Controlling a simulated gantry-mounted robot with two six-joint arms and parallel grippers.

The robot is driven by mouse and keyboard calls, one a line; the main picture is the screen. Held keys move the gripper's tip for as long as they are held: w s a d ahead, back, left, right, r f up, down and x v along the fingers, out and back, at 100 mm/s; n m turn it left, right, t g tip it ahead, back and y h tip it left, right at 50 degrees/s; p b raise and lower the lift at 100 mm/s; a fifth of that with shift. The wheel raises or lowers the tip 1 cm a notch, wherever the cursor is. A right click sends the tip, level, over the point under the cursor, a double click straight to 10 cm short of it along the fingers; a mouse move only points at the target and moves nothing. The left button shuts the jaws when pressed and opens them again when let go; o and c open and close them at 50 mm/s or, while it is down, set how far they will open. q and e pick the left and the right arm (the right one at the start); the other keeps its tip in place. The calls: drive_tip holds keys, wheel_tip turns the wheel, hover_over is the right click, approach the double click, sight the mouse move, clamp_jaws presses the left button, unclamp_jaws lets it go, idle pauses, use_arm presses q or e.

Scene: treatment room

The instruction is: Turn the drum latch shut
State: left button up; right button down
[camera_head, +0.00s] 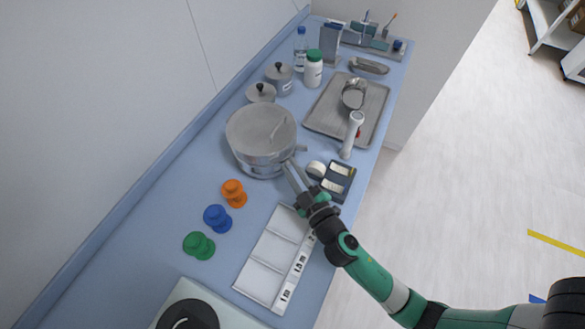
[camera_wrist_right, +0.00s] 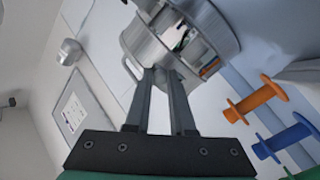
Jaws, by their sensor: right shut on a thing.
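The drum (camera_head: 262,150) is a round steel container with a flat lid, standing on the blue counter. It fills the top of the right wrist view (camera_wrist_right: 147,50), where its shiny side faces me. My right gripper (camera_head: 291,168) reaches the drum's near right side from the lower right. In the right wrist view its two fingers (camera_wrist_right: 163,78) point at the drum's side, a narrow gap between them, closed on the drum latch. The latch is small and mostly hidden by the fingertips. My left gripper is not in view.
Orange (camera_head: 233,190), blue (camera_head: 216,216) and green (camera_head: 198,244) knobbed pieces stand left of my arm. A white sectioned tray (camera_head: 255,279) lies in front. A dark small tray (camera_head: 346,170), a white handheld device (camera_head: 351,137) and a metal tray (camera_head: 318,122) crowd the right side.

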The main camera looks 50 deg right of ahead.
drive_tip(key=shift+r, duration=0.15)
drive_tip(key=n+p, duration=0.1)
drive_tip(key=r+n+p, duration=0.1)
drive_tip(key=n, duration=0.1)
drive_tip(key=shift+a+p, duration=0.15)
drive_tip(key=shift+p, duration=0.15)
drive_tip(key=n, duration=0.1)
drive_tip(key=n+p, duration=0.1)
drive_tip(key=r+n+p, duration=0.1)
drive_tip(key=n, duration=0.1)
drive_tip(key=shift+w+a+g, duration=0.2)
drive_tip(key=shift+a+g, duration=0.05)
drive_tip(key=shift+g, duration=0.15)
drive_tip(key=n, duration=0.1)
drive_tip(key=n+p, duration=0.1)
drive_tip(key=a+n+p, duration=0.1)
drive_tip(key=n, duration=0.1)
drive_tip(key=shift+w+r, duration=0.2)
drive_tip(key=shift+r, duration=0.15)
drive_tip(key=shift+w+a+n+g+h+p, duration=0.1)
drive_tip(key=shift+a+n+g+p, duration=0.2)
drive_tip(key=shift+n, duration=0.35)
drive_tip(key=shift+w+a+n+t+h+p, duration=0.1)
drive_tip(key=shift+n+p, duration=0.3)
drive_tip(key=shift+n, duration=0.3)
drive_tip(key=shift+w+a+n+g+h+p, duration=0.1)
drive_tip(key=shift+a+n+g+p, duration=0.2)
drive_tip(key=shift+n, duration=0.35)
drive_tip(key=shift+d, duration=0.15)
